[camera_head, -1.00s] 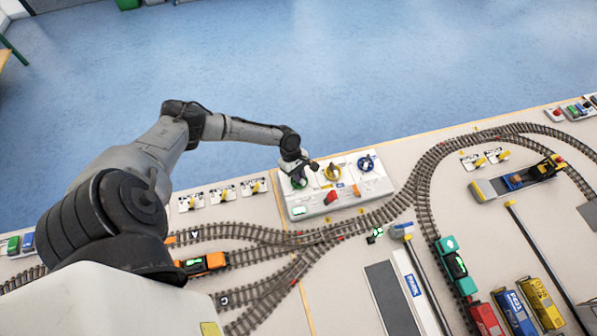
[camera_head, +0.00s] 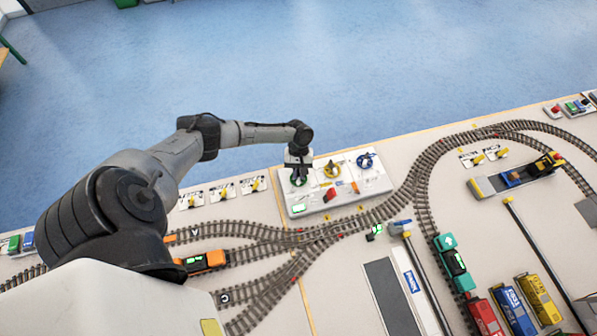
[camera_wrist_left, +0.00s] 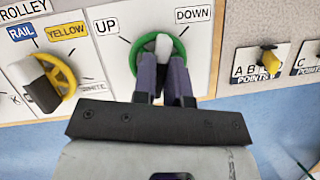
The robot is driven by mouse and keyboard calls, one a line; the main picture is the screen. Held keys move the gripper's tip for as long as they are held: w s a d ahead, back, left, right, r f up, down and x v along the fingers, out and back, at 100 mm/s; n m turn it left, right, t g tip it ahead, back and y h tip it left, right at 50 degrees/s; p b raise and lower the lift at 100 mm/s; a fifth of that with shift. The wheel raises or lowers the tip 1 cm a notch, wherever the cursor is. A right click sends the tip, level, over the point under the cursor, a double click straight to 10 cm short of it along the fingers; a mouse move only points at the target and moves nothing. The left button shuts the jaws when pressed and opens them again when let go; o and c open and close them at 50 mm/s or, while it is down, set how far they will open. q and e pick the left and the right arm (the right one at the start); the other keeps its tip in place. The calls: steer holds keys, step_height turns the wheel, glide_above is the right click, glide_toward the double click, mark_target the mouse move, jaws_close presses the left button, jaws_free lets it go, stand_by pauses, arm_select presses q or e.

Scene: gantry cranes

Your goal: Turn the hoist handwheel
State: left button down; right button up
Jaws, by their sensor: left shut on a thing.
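The hoist handwheel is a green ring with a pale grip across its middle (camera_wrist_left: 162,43). It sits between the UP and DOWN labels in the left wrist view. My left gripper (camera_wrist_left: 160,66) is shut on that pale grip, its two dark fingers on either side and covering the lower part of the wheel. In the head view my left gripper (camera_head: 298,173) points down over the green wheel at the left end of the white control box (camera_head: 345,201). My right gripper is not in view.
A yellow trolley wheel (camera_wrist_left: 67,76) stands close beside the gripper. A blue wheel (camera_head: 366,161) is farther right on the box. Small yellow point levers (camera_head: 222,191) stand left of the box. Tracks and trains fill the table in front.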

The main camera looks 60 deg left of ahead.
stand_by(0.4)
arm_select(q)
steer(key=shift+r, duration=0.1)
steer(key=c, duration=1.2)
jaws_free()
steer(key=shift+o, duration=0.2)
steer(key=v, duration=1.3)
steer(key=shift+r+p, duration=0.3)
steer(key=shift+p, duration=0.05)
steer(key=shift+w, duration=0.15)
